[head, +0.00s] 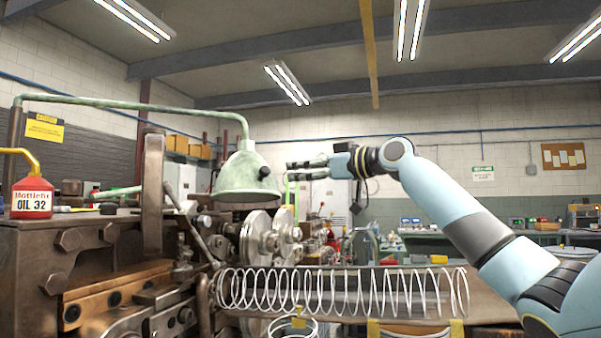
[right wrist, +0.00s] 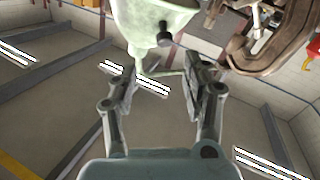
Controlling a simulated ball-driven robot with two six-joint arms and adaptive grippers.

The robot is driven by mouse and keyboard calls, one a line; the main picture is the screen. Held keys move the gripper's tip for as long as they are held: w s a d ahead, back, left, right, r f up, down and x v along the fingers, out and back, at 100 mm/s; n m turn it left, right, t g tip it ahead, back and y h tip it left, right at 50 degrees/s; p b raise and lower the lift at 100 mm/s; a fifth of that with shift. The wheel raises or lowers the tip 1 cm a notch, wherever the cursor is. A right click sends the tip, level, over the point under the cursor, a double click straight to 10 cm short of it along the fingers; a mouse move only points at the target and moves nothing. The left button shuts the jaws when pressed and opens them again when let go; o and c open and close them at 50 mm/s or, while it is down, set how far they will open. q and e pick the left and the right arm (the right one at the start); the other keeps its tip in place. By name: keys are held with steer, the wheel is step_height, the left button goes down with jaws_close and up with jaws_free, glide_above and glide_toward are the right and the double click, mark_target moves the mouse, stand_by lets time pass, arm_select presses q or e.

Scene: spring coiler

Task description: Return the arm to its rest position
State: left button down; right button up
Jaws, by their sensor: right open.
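My right arm (head: 450,210) comes in from the right in the head view and reaches left. Its gripper (head: 292,171) is open and empty, pointing left at the pale green lamp shade (head: 247,180). In the right wrist view the two fingers of the gripper (right wrist: 160,85) stand apart with nothing between them. The lamp shade (right wrist: 150,25) shows beyond the fingertips there; I cannot tell the exact gap. My left gripper is in neither view.
The coiler machine (head: 110,250) fills the left side, with a red oil can (head: 32,197) on top. A long wire spring (head: 340,292) lies below my right arm. A green lamp pipe (head: 130,103) runs above the machine.

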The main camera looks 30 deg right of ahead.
steer(key=shift+f, duration=0.1)
steer(key=s+a+f+g+h, duration=0.15)
steer(key=s+a+f, duration=0.3)
steer(key=f, duration=0.65)
steer(key=s+a+f+m+g, duration=0.1)
steer(key=s+a+f+g, duration=0.3)
steer(key=f, duration=0.7)
steer(key=s+a+f+g+h, duration=0.15)
steer(key=s+a+f, duration=0.3)
steer(key=f, duration=0.75)
steer(key=s+f+m+g+h, duration=0.15)
steer(key=s+f, duration=0.25)
steer(key=s, duration=0.6)
steer(key=s+f+m+g+h, duration=0.1)
steer(key=s+f+m+g, duration=0.2)
steer(key=s, duration=0.8)
steer(key=s+f+m+g+h, duration=0.15)
steer(key=s+f, duration=0.35)
steer(key=s, duration=0.5)
step_height(320, 180, down, 29)
steer(key=s+d+g+b, duration=0.1)
steer(key=d+g+b, duration=0.1)
steer(key=b, duration=0.1)
steer(key=s+f+g+b, duration=0.1)
steer(key=s+f+b, duration=0.1)
steer(key=s+f, duration=1.6)
steer(key=shift+s+d+f, duration=0.3)
steer(key=shift+d+f, duration=0.05)
steer(key=shift+d, duration=0.1)
